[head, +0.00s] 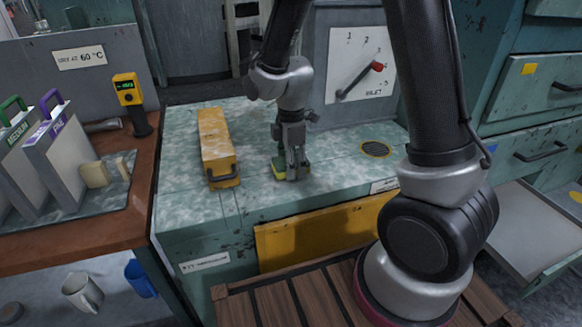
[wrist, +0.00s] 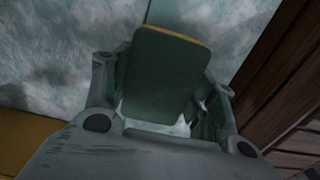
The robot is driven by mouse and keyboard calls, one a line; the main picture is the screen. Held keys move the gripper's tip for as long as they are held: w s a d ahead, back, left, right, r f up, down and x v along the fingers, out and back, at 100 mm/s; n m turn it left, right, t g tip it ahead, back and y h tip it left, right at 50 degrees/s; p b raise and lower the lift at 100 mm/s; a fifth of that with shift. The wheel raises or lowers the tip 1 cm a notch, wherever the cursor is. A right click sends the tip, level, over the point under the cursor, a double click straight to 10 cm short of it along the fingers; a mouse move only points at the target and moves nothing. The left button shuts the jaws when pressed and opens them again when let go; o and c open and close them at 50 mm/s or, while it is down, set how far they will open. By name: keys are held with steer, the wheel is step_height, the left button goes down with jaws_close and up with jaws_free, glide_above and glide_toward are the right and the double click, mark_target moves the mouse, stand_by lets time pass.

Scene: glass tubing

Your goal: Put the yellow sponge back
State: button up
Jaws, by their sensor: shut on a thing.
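The yellow sponge (head: 279,170), with a green layer, is at my gripper (head: 293,174) in the head view. It is low over the pale, worn green worktop, to the right of a yellow case. My gripper is shut on the sponge. In the wrist view the sponge (wrist: 168,70) shows its green face and a thin yellow edge between the fingers of my gripper (wrist: 165,95). The fingers hide part of the sponge in the head view. I cannot tell whether the sponge touches the worktop.
The long yellow case (head: 215,145) lies left of my gripper. A round grate (head: 375,150) is set in the worktop at right. A brown bench (head: 130,215) at left bears a mat (head: 105,205) with pale blocks (head: 95,175), and two labelled upright holders (head: 62,160). An open drawer (head: 535,225) is at right.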

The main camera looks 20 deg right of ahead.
steer(key=shift+f, duration=0.7)
steer(key=o, duration=1)
steer(key=shift+f, duration=0.15)
steer(key=shift+o, duration=0.2)
step_height(320, 180, up, 12)
steer(key=shift+r, duration=0.2)
steer(key=s+d+r+m+t, duration=0.2)
steer(key=s+d+r+m, duration=0.4)
steer(key=s+m, duration=0.3)
steer(key=s+d+r+m+t, duration=0.2)
steer(key=s+d+r+m, duration=0.4)
steer(key=s+d+m, duration=0.2)
steer(key=shift+s+d+m, duration=0.4)
steer(key=shift+s+m, duration=0.1)
steer(key=shift+s, duration=0.55)
